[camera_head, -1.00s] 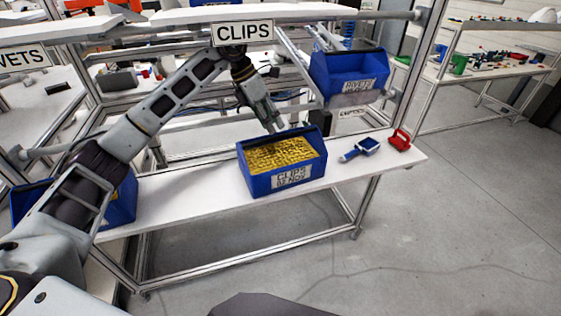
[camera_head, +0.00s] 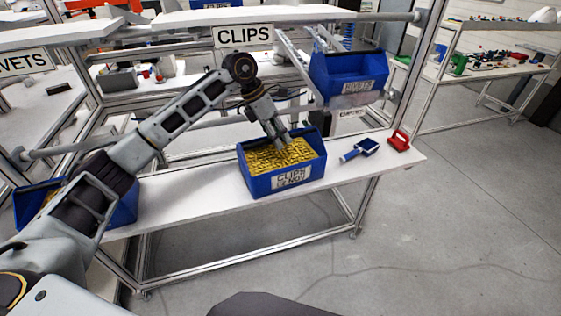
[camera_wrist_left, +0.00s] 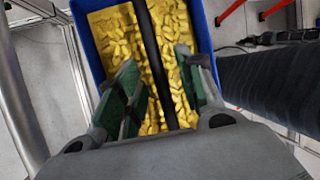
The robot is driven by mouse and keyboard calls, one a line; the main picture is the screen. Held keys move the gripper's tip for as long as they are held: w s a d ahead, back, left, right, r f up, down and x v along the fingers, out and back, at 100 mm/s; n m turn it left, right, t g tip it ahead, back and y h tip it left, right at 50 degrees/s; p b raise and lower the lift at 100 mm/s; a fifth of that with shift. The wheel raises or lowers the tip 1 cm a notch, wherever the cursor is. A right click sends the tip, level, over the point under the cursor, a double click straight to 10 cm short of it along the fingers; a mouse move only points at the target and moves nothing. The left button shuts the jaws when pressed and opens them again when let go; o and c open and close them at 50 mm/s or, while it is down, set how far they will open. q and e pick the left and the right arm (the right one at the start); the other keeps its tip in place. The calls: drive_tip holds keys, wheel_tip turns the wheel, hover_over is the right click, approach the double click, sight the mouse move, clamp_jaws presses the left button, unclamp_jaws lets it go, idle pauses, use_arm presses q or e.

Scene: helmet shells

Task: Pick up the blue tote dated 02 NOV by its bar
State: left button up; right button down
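The blue tote (camera_head: 286,182) stands on the white lower shelf, full of yellow clips. Its front label reads CLIPS with a second line, apparently 02 NOV, too small to read surely. My left gripper (camera_head: 285,146) points down over the tote's middle. In the left wrist view, the tote's blue wall (camera_wrist_left: 86,52) and yellow clips show. A dark bar (camera_wrist_left: 152,50) runs across the tote between the fingers of my left gripper (camera_wrist_left: 160,72). The green-padded fingers stand apart, one on each side of the bar, with gaps visible. My right gripper is not in view.
Another blue tote (camera_head: 124,208) stands at the shelf's left, partly behind my arm. A blue RIVETS bin (camera_head: 348,72) hangs at the upper right. A blue-handled tool (camera_head: 360,149) and a red object (camera_head: 399,141) lie right of the tote. A CLIPS sign (camera_head: 243,36) is above.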

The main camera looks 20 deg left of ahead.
use_arm(q)
drive_tip(key=shift+w+d+f, duration=0.1)
drive_tip(key=shift+d+f, duration=0.1)
drive_tip(key=shift+f, duration=0.35)
clamp_jaws()
drive_tip(key=shift+r, duration=0.1)
